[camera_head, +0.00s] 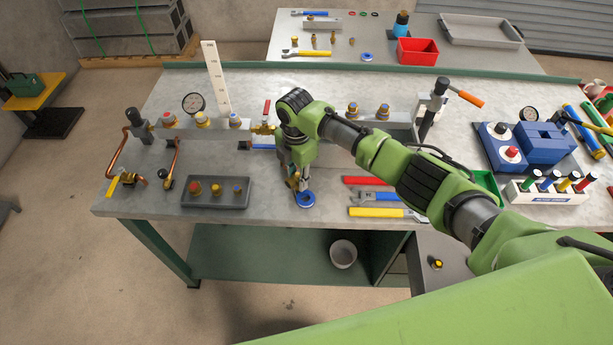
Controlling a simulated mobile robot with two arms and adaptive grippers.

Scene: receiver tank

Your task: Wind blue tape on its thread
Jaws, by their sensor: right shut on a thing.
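My right gripper (300,182) points down over the front middle of the bench. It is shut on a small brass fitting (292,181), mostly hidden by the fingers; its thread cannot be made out. A roll of blue tape (305,200) with a pale centre shows directly below the fingertips, near the bench's front part. Whether the fitting touches the tape roll cannot be told. Another blue roll (366,57) lies on the back table. My left gripper is not in view.
A grey tray (216,203) with several coloured-top fittings is left of the gripper. Wrenches with red, blue and yellow handles (383,212) lie to its right. A manifold with a gauge (193,103) stands behind. A blue vise-like block (545,147) is at right.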

